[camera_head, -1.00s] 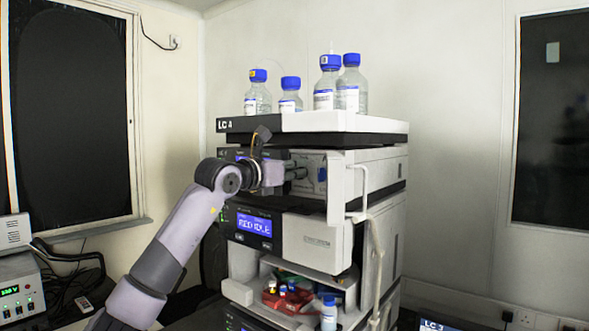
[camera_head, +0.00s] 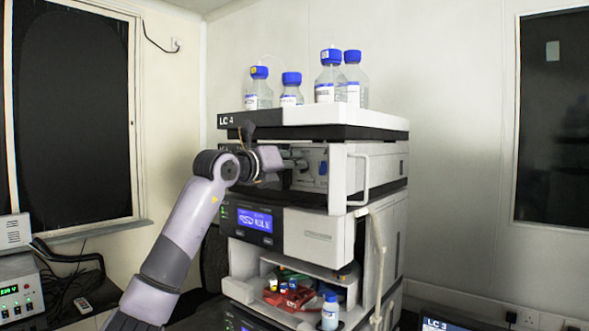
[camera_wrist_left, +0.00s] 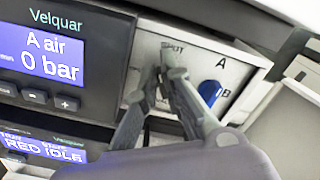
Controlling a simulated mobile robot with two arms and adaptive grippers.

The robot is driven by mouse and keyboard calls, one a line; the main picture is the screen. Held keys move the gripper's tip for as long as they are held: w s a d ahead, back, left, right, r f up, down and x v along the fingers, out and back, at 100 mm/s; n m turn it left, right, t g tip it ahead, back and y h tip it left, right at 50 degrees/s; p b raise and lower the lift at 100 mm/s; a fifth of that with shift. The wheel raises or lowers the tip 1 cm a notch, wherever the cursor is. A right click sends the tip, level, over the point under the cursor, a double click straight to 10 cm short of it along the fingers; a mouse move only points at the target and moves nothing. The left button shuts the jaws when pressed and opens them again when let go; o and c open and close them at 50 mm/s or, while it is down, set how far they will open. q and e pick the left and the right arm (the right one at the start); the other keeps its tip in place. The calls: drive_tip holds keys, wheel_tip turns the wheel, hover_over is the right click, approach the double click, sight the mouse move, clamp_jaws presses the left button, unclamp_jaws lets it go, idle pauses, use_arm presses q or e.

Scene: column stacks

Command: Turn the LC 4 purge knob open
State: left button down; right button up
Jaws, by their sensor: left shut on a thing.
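The LC 4 stack (camera_head: 365,133) stands in the middle of the head view, with its name on the top tray's front edge. My left gripper (camera_head: 300,163) reaches from the left to the panel of the upper module. In the left wrist view my fingertips (camera_wrist_left: 168,68) are close together at the white panel (camera_wrist_left: 190,55), below a partly covered label. They are shut on a small knob, mostly hidden between them. A blue knob (camera_wrist_left: 209,92), between the letters A and B, is to their right and apart from them. My right gripper is not in view.
Several blue-capped bottles (camera_head: 330,80) stand on top of the stack. A white door with a handle (camera_head: 358,180) sticks out to the right of the panel. Display screens (camera_wrist_left: 52,50) are left of my fingers; one reads 0 bar. A small bottle (camera_head: 330,312) stands below.

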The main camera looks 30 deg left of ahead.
use_arm(q)
drive_tip(key=n+b, duration=0.1)
drive_tip(key=n, duration=0.2)
drive_tip(key=n+b, duration=0.1)
drive_tip(key=n, duration=0.2)
drive_tip(key=n+b, duration=0.1)
drive_tip(key=n, duration=0.3)
drive_tip(key=shift+a+f, duration=0.4)
drive_tip(key=c, duration=1.7)
unclamp_jaws()
drive_tip(key=shift+f, duration=0.1)
